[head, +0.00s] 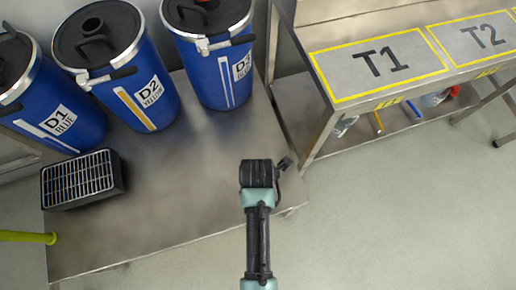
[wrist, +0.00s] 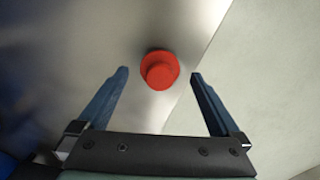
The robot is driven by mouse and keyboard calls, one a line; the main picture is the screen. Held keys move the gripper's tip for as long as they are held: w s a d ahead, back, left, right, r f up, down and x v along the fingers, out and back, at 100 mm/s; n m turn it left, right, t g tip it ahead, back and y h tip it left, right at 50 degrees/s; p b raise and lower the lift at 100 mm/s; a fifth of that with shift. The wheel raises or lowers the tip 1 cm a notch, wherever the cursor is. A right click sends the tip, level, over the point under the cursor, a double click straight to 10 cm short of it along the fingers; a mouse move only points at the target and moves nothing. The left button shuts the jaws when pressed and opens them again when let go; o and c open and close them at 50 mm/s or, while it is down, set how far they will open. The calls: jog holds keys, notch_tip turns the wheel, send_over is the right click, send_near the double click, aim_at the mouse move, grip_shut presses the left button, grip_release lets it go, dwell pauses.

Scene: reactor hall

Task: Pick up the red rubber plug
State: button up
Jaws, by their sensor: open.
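The red rubber plug (wrist: 159,70) shows in the wrist view, on the steel table top close to its edge. It is round, with a smaller round top on a wider base. My gripper (wrist: 159,75) is open, with one finger to the left and one to the right of the plug. The plug appears between and slightly beyond the fingertips, and I see no contact. In the head view my gripper (head: 277,167) is over the right part of the table, and the plug is hidden there behind my arm.
Blue drums D1 (head: 72,125), D2 (head: 132,103) and D3 (head: 212,78) stand along the table's back. A black box with a wire grid (head: 82,179) sits at left. The steel table (head: 170,195) is clear in the middle. A shelf with T1 (head: 378,62) stands at right.

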notch_tip(320, 180, down, 2)
jog(key=shift+r, duration=0.1)
jog(key=c, duration=1.4)
jog(key=shift+r, duration=0.15)
jog(key=shift+c, duration=0.2)
notch_tip(320, 180, up, 10)
jog(key=p, duration=0.4)
jog(key=shift+w, duration=0.1)
